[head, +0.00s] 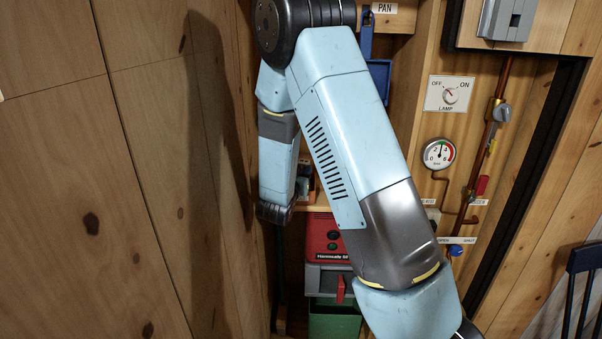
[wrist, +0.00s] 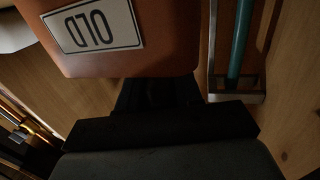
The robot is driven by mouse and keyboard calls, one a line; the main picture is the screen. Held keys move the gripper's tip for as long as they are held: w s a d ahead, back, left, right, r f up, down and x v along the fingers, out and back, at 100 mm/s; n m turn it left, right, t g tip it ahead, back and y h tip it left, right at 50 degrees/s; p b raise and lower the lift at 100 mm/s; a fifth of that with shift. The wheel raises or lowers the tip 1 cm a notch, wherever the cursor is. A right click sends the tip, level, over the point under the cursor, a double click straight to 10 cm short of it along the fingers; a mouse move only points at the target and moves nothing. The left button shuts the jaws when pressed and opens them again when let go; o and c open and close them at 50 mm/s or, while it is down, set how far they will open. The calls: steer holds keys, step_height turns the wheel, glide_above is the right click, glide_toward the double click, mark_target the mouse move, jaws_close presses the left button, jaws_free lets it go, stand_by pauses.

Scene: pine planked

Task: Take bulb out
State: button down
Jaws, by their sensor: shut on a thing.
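My gripper (wrist: 158,95) shows as a dark shape in the wrist view, its fingers running up to the orange-brown box. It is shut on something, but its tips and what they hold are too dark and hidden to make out. I cannot see a bulb in either view. The orange-brown box (wrist: 165,60) with an upside-down OLD label (wrist: 93,28) fills the top of the wrist view, close in front of my fingers. I cannot tell whether they touch it.
A lamp switch (head: 450,96) marked OFF and ON, a gauge (head: 439,154) and copper pipes line the right wall. A red device (head: 324,238) stands above a green bin (head: 333,320). A teal rod (wrist: 239,40) stands in a metal holder (wrist: 237,97) beside the box.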

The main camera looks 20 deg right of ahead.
steer(key=c, duration=0.7)
jaws_free()
steer(key=shift+o, duration=0.2)
steer(key=v, duration=1.3)
steer(key=shift+s+a, duration=0.2)
steer(key=shift+s, duration=0.1)
steer(key=s+a+r+n+g+y, duration=0.1)
steer(key=s+r+n+g+y, duration=0.25)
steer(key=r+y, duration=0.85)
steer(key=s+d+r+n+g, duration=0.1)
steer(key=s+d+r+g, duration=0.1)
steer(key=s, duration=0.5)
steer(key=s+d+r+n+g+h, duration=0.1)
steer(key=s+d, duration=0.3)
steer(key=s, duration=0.4)
steer(key=s+d+r+n+g+h, duration=0.1)
steer(key=s+d+r+g, duration=0.2)
steer(key=s, duration=0.4)
steer(key=shift+s+d, duration=0.2)
steer(key=shift+d, duration=0.05)
